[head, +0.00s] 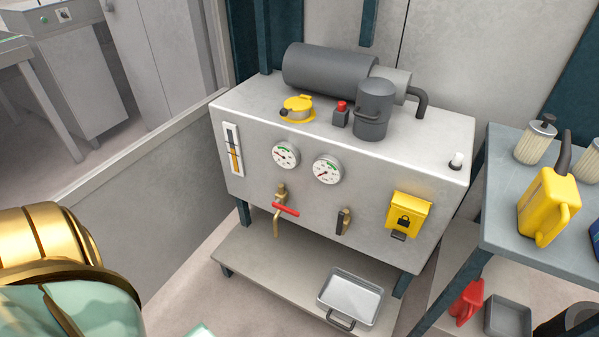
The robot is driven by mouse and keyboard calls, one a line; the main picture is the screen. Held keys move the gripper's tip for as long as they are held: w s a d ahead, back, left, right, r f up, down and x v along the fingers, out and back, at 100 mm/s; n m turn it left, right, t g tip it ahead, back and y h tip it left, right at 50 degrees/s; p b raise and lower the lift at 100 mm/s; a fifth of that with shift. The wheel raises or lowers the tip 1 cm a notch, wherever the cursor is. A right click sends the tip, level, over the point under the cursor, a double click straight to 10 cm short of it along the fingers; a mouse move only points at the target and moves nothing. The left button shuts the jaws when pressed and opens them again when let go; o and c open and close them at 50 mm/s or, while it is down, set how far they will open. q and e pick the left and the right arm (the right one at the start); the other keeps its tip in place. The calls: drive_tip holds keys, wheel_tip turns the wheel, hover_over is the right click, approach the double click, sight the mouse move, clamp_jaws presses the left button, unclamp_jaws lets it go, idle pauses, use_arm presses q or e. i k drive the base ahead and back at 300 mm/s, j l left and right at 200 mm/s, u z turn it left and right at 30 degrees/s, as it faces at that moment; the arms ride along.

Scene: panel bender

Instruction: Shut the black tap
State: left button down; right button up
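The black tap (341,221) sticks out of the front of the grey metal tank in the head view, right of centre. Its black handle stands roughly upright beside a small brass body. To its left, a brass tap with a red handle (286,209) has its lever lying nearly level and its spout pointing down. A gold and mint-green part of my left arm fills the lower left corner. Neither of my grippers shows, and nothing touches the black tap.
The tank (262,187) carries two gauges, a yellow lock box (407,217) right of the taps and a dark cylinder on top. A metal tray (351,296) lies on the shelf below. A table (505,205) with a yellow can (548,206) stands right. The space before the taps looks clear.

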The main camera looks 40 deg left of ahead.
sight(341, 216)
drive_tip(key=u, duration=0.85)
drive_tip(key=i+j+z, duration=0.2)
drive_tip(key=j, duration=0.1)
